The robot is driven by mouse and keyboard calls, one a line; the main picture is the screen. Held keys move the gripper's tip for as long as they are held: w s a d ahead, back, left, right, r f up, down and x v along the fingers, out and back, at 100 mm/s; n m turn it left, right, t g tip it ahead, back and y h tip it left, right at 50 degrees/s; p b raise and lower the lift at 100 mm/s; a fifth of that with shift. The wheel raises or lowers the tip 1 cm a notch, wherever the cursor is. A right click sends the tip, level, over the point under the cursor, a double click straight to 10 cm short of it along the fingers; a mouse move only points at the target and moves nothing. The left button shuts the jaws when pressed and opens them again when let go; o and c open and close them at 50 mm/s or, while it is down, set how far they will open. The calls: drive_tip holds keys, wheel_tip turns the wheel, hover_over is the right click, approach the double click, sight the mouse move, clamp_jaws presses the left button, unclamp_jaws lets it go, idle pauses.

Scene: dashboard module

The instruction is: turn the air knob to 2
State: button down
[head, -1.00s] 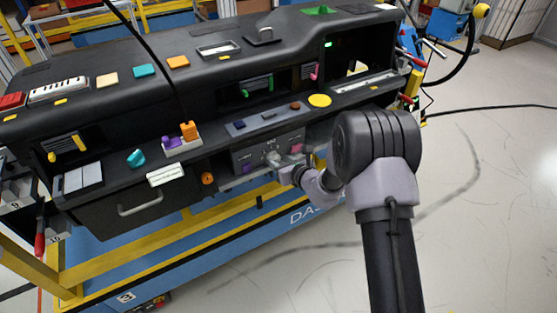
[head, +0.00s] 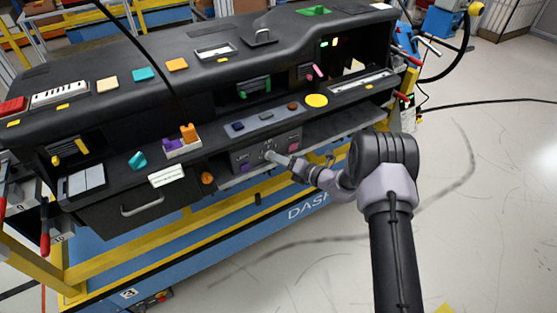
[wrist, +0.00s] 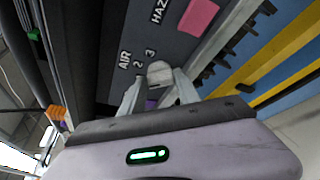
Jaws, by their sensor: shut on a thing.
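The air knob (wrist: 159,72) is a small light-grey knob on the dark control panel (wrist: 185,45). In the wrist view it sits between my fingertips, beside the printed word AIR and the digits 2 and 3. My gripper (wrist: 160,84) is shut on the knob, one finger on each side. Which digit the knob points to, I cannot tell. In the head view my gripper (head: 274,157) is at the panel, between a purple button and a pink button, and hides most of the knob.
The pink button (wrist: 199,16) is close above the knob in the wrist view; the purple button (head: 244,167) is left of my gripper in the head view. A shelf edge and yellow frame (wrist: 285,52) lie beside the panel. An orange knob (head: 207,178) is farther left.

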drive_tip(key=m+y+b, duration=0.1)
drive_tip(key=m, duration=0.1)
drive_tip(key=m+y+b, duration=0.1)
drive_tip(key=m, duration=0.1)
drive_tip(key=shift+d+f, duration=0.1)
drive_tip(key=shift+f, duration=0.3)
drive_tip(key=shift+m+t, duration=0.3)
drive_tip(key=shift+m, duration=0.1)
drive_tip(key=c, duration=0.9)
unclamp_jaws()
drive_tip(key=p+v, duration=0.4)
drive_tip(key=v, duration=1.3)
drive_tip(key=shift+d+f, duration=0.1)
drive_tip(key=shift+d, duration=0.15)
